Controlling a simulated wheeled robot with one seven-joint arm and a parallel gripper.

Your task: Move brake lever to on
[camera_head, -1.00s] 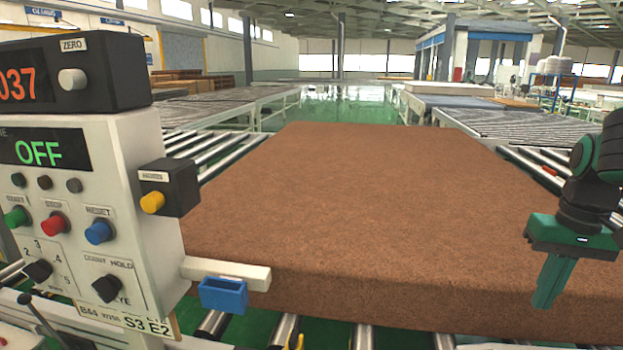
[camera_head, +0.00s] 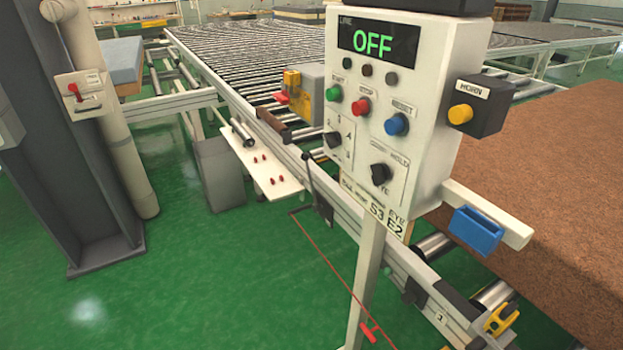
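A thin black lever (camera_head: 314,179) with a round knob stands on the conveyor's side rail, left of the control panel post. It looks like the brake lever, but I cannot read any label on it. Its on and off positions do not show. A small box (camera_head: 80,97) with a red part on the grey column at the left also carries a handle. My gripper is out of view in the current frame.
A white control panel (camera_head: 410,85) showing OFF stands on a post (camera_head: 366,280) beside the rail. A brown mattress (camera_head: 555,190) lies on rollers at right. A red cord (camera_head: 330,258) with a T-handle hangs below the rail. Green floor (camera_head: 215,290) is clear at left.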

